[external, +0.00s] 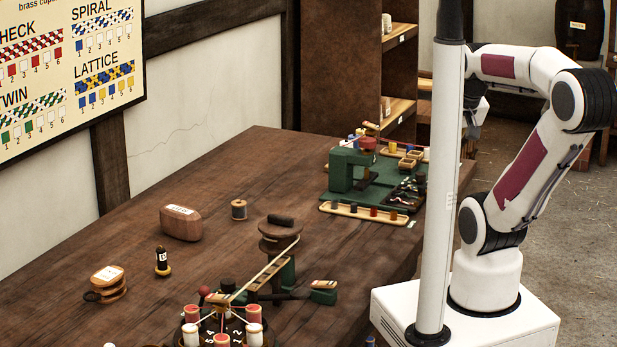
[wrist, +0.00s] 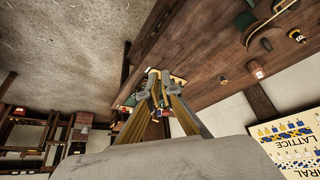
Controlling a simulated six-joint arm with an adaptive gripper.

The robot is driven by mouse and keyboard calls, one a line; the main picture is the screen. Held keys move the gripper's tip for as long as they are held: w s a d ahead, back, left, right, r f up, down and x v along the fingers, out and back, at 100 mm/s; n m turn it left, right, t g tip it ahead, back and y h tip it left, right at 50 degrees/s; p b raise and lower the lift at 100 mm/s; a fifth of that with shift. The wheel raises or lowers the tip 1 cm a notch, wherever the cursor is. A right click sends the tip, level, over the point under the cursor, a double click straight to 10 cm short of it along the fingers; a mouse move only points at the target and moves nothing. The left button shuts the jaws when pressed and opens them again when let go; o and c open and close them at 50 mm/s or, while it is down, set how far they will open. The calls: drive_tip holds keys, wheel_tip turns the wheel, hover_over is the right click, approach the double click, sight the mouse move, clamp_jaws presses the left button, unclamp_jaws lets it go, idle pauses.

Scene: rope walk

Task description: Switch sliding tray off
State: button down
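A green machine (external: 345,172) stands at the far right end of the bench. A long wooden tray (external: 336,208) with several small pegs lies along its front side, and another wooden tray (external: 418,155) with small boxes is at its back. Which part is the sliding tray I cannot tell, nor its switch state. Part of the machine shows small and unclear behind the fingers.
The white pole (external: 447,190) stands before my arm. A spool stand (external: 222,325) and a post with a round top (external: 280,235) stand at the near end of the bench (external: 330,250). A brown box (external: 181,222) sits left. The bench middle is mostly clear.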

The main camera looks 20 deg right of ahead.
drive_tip(key=w+d+f+m+g+y, duration=0.35)
drive_tip(key=w+d+f+m, duration=0.45)
drive_tip(key=w+f+m, duration=0.5)
drive_tip(key=w+d+f+m+t, duration=0.2)
drive_tip(key=w+d+m+t, duration=0.1)
drive_tip(key=w+d+m, duration=0.4)
drive_tip(key=w+d+f+m+t, duration=0.2)
drive_tip(key=w+d+m, duration=0.5)
drive_tip(key=m, duration=0.5)
drive_tip(key=shift+d+f+t+h, duration=0.15)
drive_tip(key=shift+f+t+h, duration=0.2)
drive_tip(key=shift+t, duration=0.4)
drive_tip(key=shift+f, duration=0.1)
